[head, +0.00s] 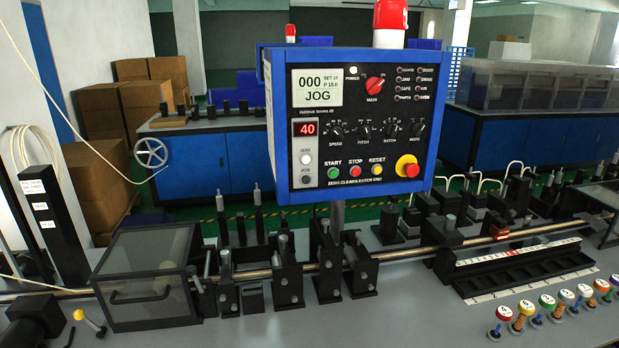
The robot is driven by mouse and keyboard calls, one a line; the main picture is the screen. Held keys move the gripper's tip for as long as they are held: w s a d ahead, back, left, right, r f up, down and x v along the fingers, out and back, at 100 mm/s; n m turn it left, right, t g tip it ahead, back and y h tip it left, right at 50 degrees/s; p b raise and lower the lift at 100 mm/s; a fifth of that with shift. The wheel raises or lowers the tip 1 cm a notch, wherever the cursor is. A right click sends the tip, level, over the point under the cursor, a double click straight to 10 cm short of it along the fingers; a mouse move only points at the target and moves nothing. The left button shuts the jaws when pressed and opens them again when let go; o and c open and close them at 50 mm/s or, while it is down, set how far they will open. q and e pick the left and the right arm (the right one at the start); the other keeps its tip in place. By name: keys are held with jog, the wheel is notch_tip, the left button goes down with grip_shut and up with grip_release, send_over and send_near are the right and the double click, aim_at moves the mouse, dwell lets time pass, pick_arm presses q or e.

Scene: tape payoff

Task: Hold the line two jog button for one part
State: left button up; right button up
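A blue control box with a black face (350,110) stands on a grey post in the middle of the head view. Its display (317,88) reads 000, SET 10 and JOG. A red readout (306,129) shows 40. Below it are a bright white round light or button (306,159) and a dark grey round one (306,180) that seems labelled JOG. Green start (333,173), red stop (355,172) and yellow reset (377,172) buttons sit alongside. I cannot read a line number. Neither gripper is in view.
A red emergency knob (407,167) is at the box's lower right. A long rod (400,255) with black stands crosses the bench below. A clear guard box (145,275) is at left. Several numbered coloured knobs (547,300) stand front right. The air before the panel is clear.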

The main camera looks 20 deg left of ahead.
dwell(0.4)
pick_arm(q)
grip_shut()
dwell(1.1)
